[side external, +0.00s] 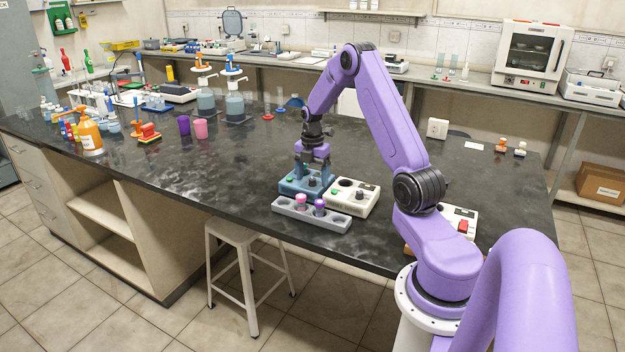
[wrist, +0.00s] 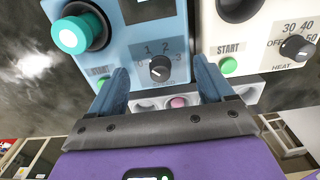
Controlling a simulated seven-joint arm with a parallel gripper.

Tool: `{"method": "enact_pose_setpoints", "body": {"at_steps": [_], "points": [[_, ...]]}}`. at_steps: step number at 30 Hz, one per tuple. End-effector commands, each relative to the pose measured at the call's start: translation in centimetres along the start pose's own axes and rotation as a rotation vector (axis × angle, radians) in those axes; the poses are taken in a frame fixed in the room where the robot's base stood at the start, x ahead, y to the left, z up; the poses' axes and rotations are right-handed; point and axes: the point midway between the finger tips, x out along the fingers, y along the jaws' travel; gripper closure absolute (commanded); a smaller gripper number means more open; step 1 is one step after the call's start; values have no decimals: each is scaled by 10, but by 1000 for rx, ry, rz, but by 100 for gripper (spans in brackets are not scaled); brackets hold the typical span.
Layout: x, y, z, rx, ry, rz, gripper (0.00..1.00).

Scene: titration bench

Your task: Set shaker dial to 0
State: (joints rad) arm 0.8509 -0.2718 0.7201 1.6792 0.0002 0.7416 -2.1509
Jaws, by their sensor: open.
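The blue shaker (side external: 290,192) stands on the dark bench below my gripper (side external: 313,176). In the wrist view the shaker's face (wrist: 120,45) shows a black dial (wrist: 160,68) with printed numbers around it, 1, 2 and 3 among them. The dial's pointer direction is too small to read surely. My gripper (wrist: 162,72) is open and empty, with one blue finger on each side of the dial. I cannot tell whether either finger touches it. A green START button (wrist: 103,84) is left of the dial, and a teal-capped vial (wrist: 72,35) sits in the shaker.
A white heater (side external: 342,205) with its own dial (wrist: 297,48) stands close on the right. A grey rack (side external: 284,207) with pink and purple-topped vials lies in front of both. The bench (side external: 190,180) left of the shaker is clear.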

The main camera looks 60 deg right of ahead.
Motion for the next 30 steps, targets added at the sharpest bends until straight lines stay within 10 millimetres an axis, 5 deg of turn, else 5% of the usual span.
{"method": "enact_pose_setpoints", "body": {"at_steps": [5, 30], "points": [[0, 0, 0, 65, 0, -1, 19], [0, 0, 0, 1063, 0, 0, 19]]}}
